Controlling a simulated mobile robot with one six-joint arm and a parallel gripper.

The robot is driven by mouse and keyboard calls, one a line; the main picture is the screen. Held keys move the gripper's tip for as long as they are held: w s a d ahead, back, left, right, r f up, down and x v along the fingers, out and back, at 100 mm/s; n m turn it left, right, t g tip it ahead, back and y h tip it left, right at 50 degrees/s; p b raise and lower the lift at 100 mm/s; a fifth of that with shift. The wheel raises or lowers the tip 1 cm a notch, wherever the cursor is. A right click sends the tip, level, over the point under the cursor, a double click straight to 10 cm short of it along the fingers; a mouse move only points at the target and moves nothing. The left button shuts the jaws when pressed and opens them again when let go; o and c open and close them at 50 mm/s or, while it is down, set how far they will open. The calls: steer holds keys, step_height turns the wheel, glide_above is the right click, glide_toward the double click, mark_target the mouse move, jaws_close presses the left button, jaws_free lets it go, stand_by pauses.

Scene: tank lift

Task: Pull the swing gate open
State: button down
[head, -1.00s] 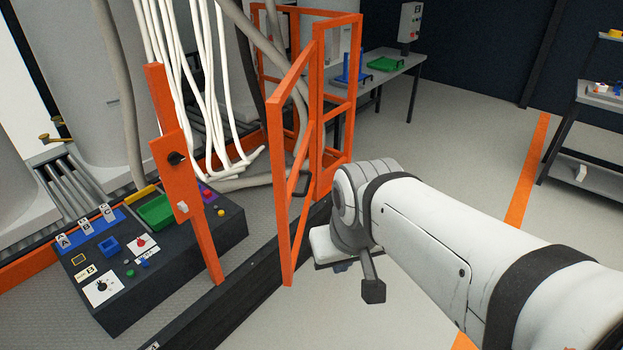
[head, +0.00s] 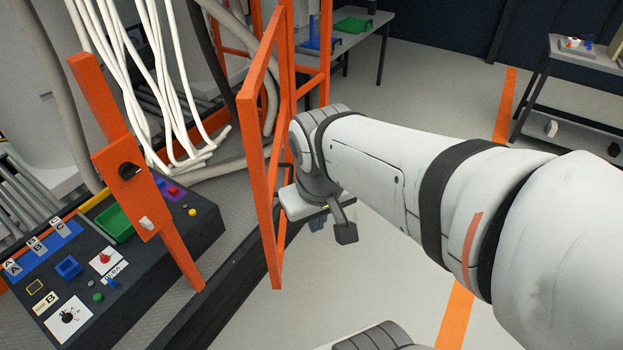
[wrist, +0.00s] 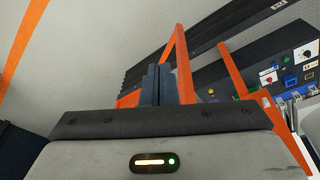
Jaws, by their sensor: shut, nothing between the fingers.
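The swing gate (head: 259,190) is an orange frame standing partly open, with a clear gap between its free edge and the orange latch post (head: 178,250).
A dark control box (head: 110,255) with buttons, knobs and a green tray stands left of the post. White hoses (head: 165,100) hang behind it. A table (head: 350,35) stands at the back and a shelf (head: 570,70) at the right. The grey floor right of the gate is clear.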

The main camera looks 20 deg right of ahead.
steer(key=w+a+f+n+g+h+b, duration=0.1)
steer(key=w+f+n+h+b, duration=0.4)
steer(key=f+n+h, duration=0.5)
steer(key=w+a+f+n+g+h+b, duration=0.1)
steer(key=w+f+n+h+b, duration=0.3)
steer(key=w+f+n+h, duration=0.6)
steer(key=s+d+f+m+y+p, duration=0.2)
steer(key=d, duration=1.2)
steer(key=shift+s+d+f+m+p, duration=0.15)
steer(key=shift+s+m+p, duration=0.05)
steer(key=shift+m+p, duration=0.2)
